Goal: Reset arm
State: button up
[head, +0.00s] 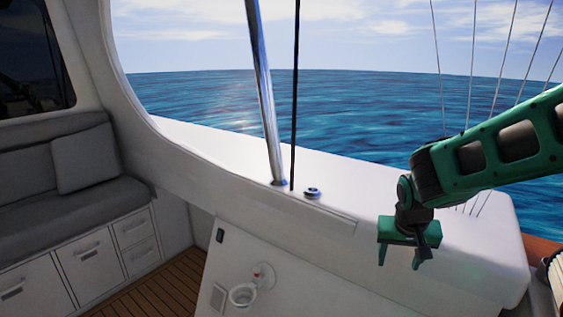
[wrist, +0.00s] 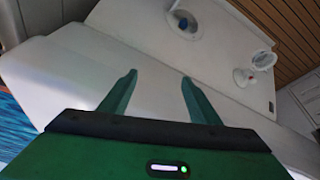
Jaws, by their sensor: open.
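My gripper (head: 401,258) hangs from the green and black arm at the right of the head view, pointing down in front of the white bulwark. Its two green fingers are apart. In the wrist view my gripper (wrist: 159,79) shows the same spread fingers with nothing between them. The fingertips appear clear of the white panel beyond, though the exact gap cannot be told.
A white panel (wrist: 140,35) carries a round fitting with a blue centre (wrist: 184,23) and a white ringed fitting (wrist: 263,60). The ringed fitting also shows in the head view (head: 243,295). A metal post (head: 264,90) rises from the bulwark. Grey seating (head: 60,170) stands left.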

jog(key=s+r+n+y, duration=0.25)
jog(key=s+r, duration=0.35)
jog(key=s, duration=0.4)
jog(key=s+d+f+m+g, duration=0.1)
jog(key=s+d+m+g, duration=0.1)
jog(key=s+d, duration=0.3)
jog(key=s+d+f+m+g, duration=0.1)
jog(key=s+d, duration=0.5)
jog(key=s, duration=0.6)
jog(key=m+g, duration=0.1)
jog(key=m, duration=0.1)
jog(key=shift+s+d+m, duration=0.15)
jog(key=shift+s+m, duration=0.2)
jog(key=shift+h, duration=0.25)
jog(key=c, duration=0.6)
jog(key=shift+c, duration=0.3)
